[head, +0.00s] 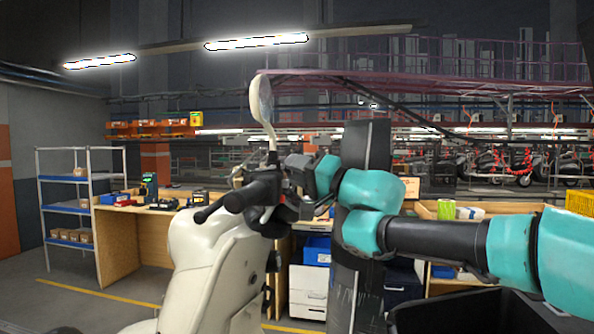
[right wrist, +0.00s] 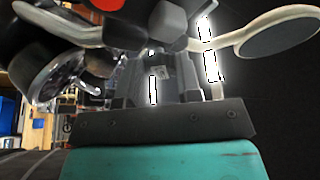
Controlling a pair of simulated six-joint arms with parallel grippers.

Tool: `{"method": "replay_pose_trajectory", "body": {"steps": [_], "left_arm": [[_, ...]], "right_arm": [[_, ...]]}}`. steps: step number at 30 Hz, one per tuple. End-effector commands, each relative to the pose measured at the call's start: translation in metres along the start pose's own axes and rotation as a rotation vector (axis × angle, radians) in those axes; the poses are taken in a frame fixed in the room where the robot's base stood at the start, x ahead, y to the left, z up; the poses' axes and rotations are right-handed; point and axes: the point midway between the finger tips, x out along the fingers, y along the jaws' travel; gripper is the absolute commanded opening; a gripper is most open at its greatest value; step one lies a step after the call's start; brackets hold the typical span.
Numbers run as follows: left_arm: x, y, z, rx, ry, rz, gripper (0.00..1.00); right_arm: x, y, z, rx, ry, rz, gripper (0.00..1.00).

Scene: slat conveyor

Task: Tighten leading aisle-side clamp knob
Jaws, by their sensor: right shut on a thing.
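A cream scooter (head: 200,245) stands upright in the middle of the head view, with black handlebar grips (head: 240,198) and a pale round mirror (head: 262,100) on a stalk. My right gripper (head: 303,172) is at the handlebar, just right of the mirror stalk. It is shut on a small dark part there, which its fingers mostly hide. In the right wrist view the gripper (right wrist: 165,60) reaches up to a grey block-like part (right wrist: 170,18), with the mirror (right wrist: 285,33) at the right. I cannot make out a clamp knob for certain. My left gripper is not in view.
A dark upright column (head: 366,150) stands behind my right forearm. A black bin (head: 470,312) is at the lower right. Behind are a wooden workbench (head: 135,235), a shelf rack (head: 45,205) and white drawers (head: 307,290). The floor at the left is clear.

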Motion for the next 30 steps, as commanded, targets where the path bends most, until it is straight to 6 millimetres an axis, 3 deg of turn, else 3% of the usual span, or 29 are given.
{"method": "replay_pose_trajectory", "body": {"steps": [11,12,19,30], "left_arm": [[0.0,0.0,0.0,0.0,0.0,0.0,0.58],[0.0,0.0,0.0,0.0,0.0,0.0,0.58],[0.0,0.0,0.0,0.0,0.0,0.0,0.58],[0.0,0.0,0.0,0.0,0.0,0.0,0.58]], "right_arm": [[-0.0001,0.0008,0.0,-0.038,0.001,-0.015,0.08],[-0.0001,0.0007,0.0,-0.038,0.001,-0.015,0.34],[-0.0001,0.0006,0.0,-0.038,0.001,-0.015,0.56],[0.0008,-0.0023,-0.0021,-0.039,0.001,-0.016,0.58]]}}
